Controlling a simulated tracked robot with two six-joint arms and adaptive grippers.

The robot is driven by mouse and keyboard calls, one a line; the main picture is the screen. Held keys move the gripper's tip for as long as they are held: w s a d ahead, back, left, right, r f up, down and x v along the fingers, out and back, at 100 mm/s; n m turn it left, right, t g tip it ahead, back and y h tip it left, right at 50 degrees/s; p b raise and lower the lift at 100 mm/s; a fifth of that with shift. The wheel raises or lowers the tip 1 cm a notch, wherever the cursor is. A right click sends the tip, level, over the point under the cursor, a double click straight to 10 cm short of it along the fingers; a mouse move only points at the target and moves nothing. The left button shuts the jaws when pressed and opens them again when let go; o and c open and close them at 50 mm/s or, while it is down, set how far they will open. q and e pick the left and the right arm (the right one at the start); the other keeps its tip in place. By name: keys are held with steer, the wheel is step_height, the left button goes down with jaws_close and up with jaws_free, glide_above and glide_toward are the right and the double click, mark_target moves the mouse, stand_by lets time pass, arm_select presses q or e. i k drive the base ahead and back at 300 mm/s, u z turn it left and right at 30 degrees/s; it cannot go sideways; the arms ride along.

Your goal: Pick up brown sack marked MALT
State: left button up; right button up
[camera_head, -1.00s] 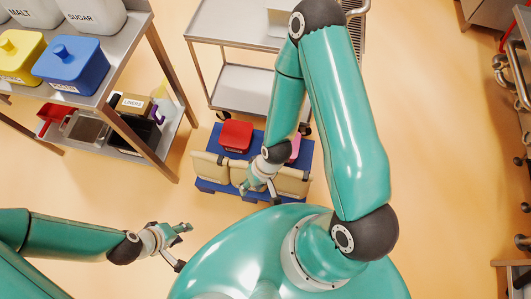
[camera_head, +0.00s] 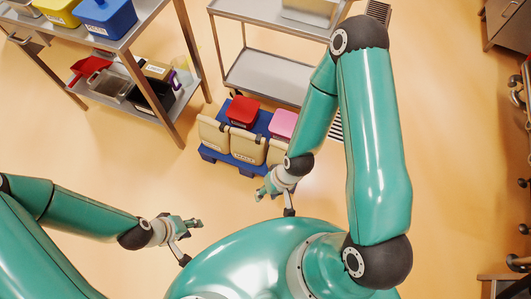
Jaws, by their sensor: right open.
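Several tan-brown sacks stand in a row along the near side of a blue pallet (camera_head: 212,157). The left sack (camera_head: 212,134), the middle sack (camera_head: 246,147) and a right sack (camera_head: 276,153) show. Their dark markings are too small to read, so I cannot tell which says MALT. My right gripper (camera_head: 276,202) is open and empty, in front of the pallet's right end and apart from the sacks. Its wrist partly hides the right sack. My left gripper (camera_head: 191,243) is open and empty, farther from the pallet, to the lower left.
A red tub (camera_head: 243,111) and a pink tub (camera_head: 284,123) stand on the pallet behind the sacks. A steel cart (camera_head: 265,75) is behind it. A steel shelf table (camera_head: 135,32) with a blue bin (camera_head: 106,17) is at upper left. Floor left of the pallet is clear.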

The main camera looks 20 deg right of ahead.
mark_target(248, 147)
steer(key=u, duration=0.2)
steer(key=i, duration=0.85)
steer(key=z, duration=0.1)
